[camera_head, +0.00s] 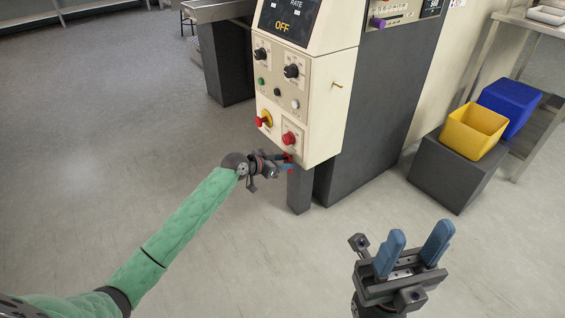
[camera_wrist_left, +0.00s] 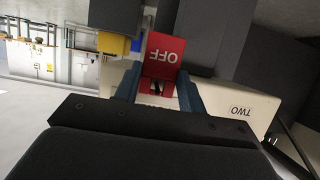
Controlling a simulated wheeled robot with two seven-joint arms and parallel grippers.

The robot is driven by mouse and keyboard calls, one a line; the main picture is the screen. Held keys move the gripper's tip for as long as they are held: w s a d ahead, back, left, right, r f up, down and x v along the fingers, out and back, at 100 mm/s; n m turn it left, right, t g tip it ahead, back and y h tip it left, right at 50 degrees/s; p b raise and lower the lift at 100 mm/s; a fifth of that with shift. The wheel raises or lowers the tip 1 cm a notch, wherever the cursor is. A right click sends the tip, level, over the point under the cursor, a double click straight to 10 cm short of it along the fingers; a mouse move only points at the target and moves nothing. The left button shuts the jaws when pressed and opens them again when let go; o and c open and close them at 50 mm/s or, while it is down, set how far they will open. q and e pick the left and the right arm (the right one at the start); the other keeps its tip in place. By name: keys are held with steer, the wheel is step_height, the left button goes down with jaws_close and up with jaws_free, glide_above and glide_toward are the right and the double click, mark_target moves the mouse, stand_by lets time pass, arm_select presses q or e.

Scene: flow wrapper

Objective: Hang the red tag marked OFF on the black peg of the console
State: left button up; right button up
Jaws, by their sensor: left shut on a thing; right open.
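The red tag (camera_wrist_left: 166,48) marked OFF is held between the blue fingers of my left gripper (camera_wrist_left: 158,88), its lettering upside down in the left wrist view. In the head view my left gripper (camera_head: 287,161) is beside the lower front edge of the cream console (camera_head: 322,110), with a bit of red tag showing at its fingertips. My right gripper (camera_head: 408,255) is open and empty, over the floor at lower right.
Yellow (camera_head: 473,131) and blue (camera_head: 510,105) bins are at right. The floor is clear in front.

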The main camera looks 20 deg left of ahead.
arm_select(q)
steer(key=o, duration=1.1)
steer(key=shift+p+v, duration=1.05)
steer(key=shift+v, duration=2.85)
